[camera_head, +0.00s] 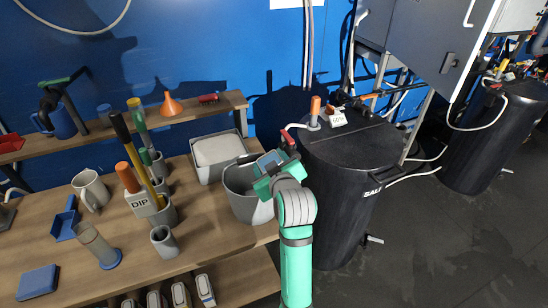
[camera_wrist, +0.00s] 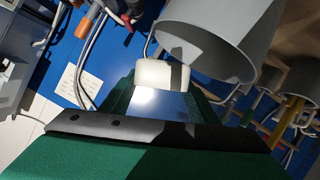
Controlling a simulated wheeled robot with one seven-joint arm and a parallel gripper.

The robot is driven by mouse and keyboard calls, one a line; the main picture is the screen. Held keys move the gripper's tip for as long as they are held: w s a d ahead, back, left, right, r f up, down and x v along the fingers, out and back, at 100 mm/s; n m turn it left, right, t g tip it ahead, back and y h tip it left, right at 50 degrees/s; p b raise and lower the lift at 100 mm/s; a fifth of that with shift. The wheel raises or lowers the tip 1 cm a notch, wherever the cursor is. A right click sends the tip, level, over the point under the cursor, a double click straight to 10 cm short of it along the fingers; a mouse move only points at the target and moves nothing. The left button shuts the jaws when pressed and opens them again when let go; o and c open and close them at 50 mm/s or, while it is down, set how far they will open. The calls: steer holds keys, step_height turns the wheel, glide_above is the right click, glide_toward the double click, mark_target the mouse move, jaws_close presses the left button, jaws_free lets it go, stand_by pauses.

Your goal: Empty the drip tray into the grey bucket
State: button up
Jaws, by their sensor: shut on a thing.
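The grey bucket (camera_head: 240,205) stands at the right end of the wooden bench, open at the top. In the wrist view its grey wall and rim (camera_wrist: 220,40) are close, just beyond my fingers. My gripper (camera_head: 272,168) is over the bucket's right side and shut on a small blue-grey thing (camera_head: 267,158). This seems to be the drip tray, but my fingers hide much of it. In the wrist view a shiny blue-grey surface (camera_wrist: 155,103) lies between the green fingers, with a pale block (camera_wrist: 162,76) beyond. I cannot tell what the tray contains.
A large black drum (camera_head: 345,205) stands close to the right of my arm, with an orange-handled fitting (camera_head: 315,108) on its lid. A grey bin (camera_head: 205,172) with a pale block is behind the bucket. The DIP tool holder (camera_head: 145,204) and a grey cup (camera_head: 164,243) stand left.

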mark_target(258, 159)
steer(key=shift+s+a+f+n+t+h, duration=0.2)
steer(key=shift+a+f+n+t+h, duration=0.15)
steer(key=shift+n, duration=0.25)
steer(key=n, duration=0.1)
steer(key=n+t+h, duration=0.1)
steer(key=a+n, duration=0.1)
steer(key=shift+s+n+h, duration=0.25)
steer(key=shift+n+h, duration=0.05)
steer(key=shift+h, duration=0.05)
steer(key=n, duration=0.1)
steer(key=a+n+t, duration=0.1)
steer(key=n, duration=0.1)
steer(key=n+t+h, duration=0.1)
steer(key=shift+s+a+n, duration=0.15)
steer(key=shift+a+n, duration=0.15)
stand_by(0.9)
steer(key=shift+a, duration=0.1)
